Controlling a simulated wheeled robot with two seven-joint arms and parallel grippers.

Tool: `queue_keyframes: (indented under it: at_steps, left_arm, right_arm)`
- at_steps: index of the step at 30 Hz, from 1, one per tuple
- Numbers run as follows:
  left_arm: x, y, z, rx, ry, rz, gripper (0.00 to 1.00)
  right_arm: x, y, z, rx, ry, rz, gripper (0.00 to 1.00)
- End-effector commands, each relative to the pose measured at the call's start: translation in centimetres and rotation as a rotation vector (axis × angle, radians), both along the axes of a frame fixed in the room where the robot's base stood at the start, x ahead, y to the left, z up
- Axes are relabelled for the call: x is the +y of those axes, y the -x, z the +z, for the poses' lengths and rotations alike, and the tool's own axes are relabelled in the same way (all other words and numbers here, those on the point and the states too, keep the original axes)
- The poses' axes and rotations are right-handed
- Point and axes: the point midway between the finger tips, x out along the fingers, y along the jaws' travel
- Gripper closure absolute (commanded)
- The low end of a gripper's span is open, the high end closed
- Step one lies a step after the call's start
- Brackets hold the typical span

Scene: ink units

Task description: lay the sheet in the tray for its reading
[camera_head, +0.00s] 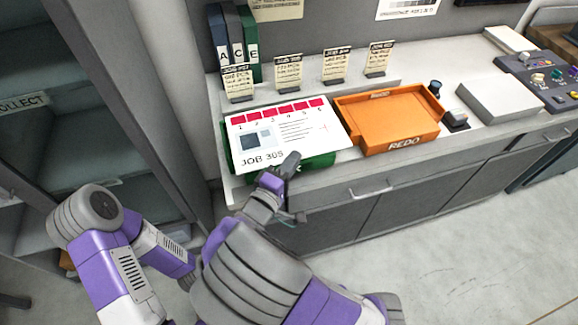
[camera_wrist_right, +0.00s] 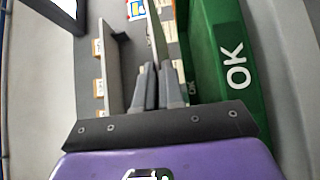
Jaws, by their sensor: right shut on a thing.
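The white sheet (camera_head: 295,133), marked JOB 305 with a row of red numbered patches, is over the green tray (camera_head: 318,161) and hides most of it. Whether it rests on the tray or is held just above, I cannot tell. My right gripper (camera_head: 285,166) is shut on the sheet's near edge. In the right wrist view its fingers (camera_wrist_right: 157,90) are close together, beside the green tray's OK-marked wall (camera_wrist_right: 228,60). The orange tray (camera_head: 390,142), marked REDO, stands empty just right of the sheet. My left gripper is not in view.
Several small cards (camera_head: 289,73) stand along the back of the counter, with upright binders (camera_head: 233,45) at the back left. A dark stamp-like object (camera_head: 455,120) and a grey box (camera_head: 497,98) are right of the orange tray. A control panel (camera_head: 545,80) is further right.

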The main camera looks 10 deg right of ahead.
Motion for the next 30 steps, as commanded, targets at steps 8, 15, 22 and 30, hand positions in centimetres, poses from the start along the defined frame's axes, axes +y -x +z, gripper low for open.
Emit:
queue_keyframes:
  at_steps: [8, 15, 22, 30]
  left_arm:
    - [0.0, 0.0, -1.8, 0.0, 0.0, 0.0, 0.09]
    - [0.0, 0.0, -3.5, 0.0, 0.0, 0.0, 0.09]
    - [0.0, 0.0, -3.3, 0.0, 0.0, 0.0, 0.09]
    - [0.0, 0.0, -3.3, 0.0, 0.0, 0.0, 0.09]
  right_arm:
    - [-0.1, 0.0, -3.2, 0.0, 0.0, -0.001, 1.0]
    - [-0.1, 0.0, -6.4, 0.0, 0.0, -0.001, 1.0]
    - [-0.1, 0.0, -6.3, -0.001, -0.003, 0.0, 1.0]
    - [0.0, 0.0, -6.4, -0.001, -0.002, 0.0, 0.68]
